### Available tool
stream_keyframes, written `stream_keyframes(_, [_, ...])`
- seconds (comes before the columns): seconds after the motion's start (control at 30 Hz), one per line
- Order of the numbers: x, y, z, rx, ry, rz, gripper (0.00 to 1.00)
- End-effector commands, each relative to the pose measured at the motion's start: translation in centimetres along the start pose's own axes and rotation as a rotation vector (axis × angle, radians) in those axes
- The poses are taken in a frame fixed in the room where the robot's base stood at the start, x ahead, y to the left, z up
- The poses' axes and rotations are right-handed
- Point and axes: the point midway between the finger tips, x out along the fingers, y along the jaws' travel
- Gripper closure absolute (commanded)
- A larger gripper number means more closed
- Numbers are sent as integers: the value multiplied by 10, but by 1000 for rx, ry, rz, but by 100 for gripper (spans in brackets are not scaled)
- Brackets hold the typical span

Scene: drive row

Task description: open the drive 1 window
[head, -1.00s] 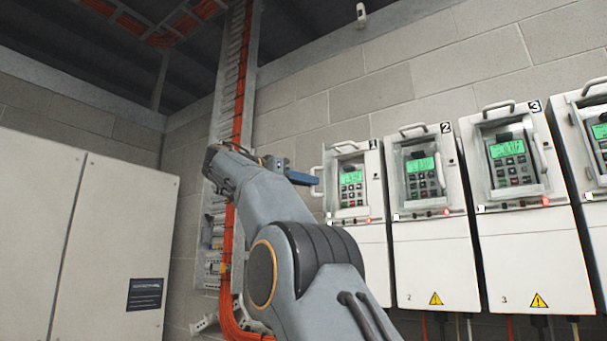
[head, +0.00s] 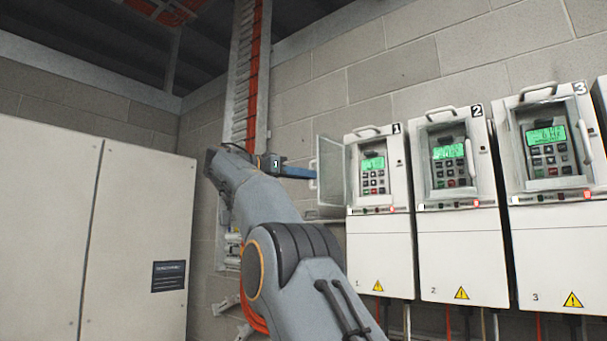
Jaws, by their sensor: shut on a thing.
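Drive 1 (head: 381,245) is the leftmost white drive on the wall, with a "1" label. Its window (head: 331,172), a clear pane in a light frame, stands swung out to the left of the drive, hinged at the left side of the keypad recess. The green display and keypad (head: 374,176) of drive 1 show uncovered. My gripper (head: 309,173) has blue fingers and reaches the outer left edge of the window. It is shut on the window's handle, which is mostly hidden by the fingers.
Drive 2 (head: 459,245) and drive 3 (head: 556,243) hang to the right, close together. A tall pale cabinet (head: 133,230) stands at the left. An orange cable ladder (head: 250,80) runs up the wall behind my arm.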

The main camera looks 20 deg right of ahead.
Motion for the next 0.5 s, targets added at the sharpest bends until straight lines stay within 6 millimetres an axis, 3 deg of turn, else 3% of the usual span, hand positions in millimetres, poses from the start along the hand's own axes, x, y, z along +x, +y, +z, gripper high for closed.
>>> stream_keyframes(0.5, [-5, -1, 0, 0, 0, -5, 100])
